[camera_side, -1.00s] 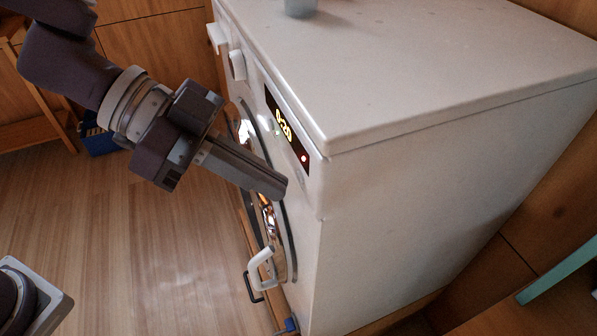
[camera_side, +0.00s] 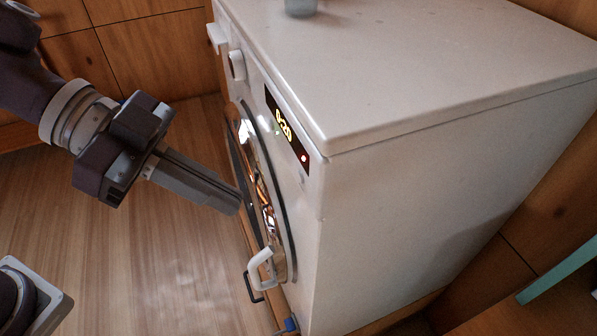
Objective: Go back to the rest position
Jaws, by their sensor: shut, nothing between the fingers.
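My gripper (camera_side: 236,205) is shut and empty. Its fingers are together and point right and slightly down, toward the front of the white washing machine (camera_side: 430,190). The fingertips look apart from the machine, in front of its round door (camera_side: 262,185). The door sits against the front, with its white handle (camera_side: 262,268) low on it. The lit display (camera_side: 284,126) shows yellow digits and a small red light.
Open wooden floor (camera_side: 150,260) lies to the left of the machine. Wooden cabinets (camera_side: 160,50) stand behind. A grey container (camera_side: 300,6) sits on the machine's top at the upper edge. A green bar (camera_side: 560,270) is at lower right.

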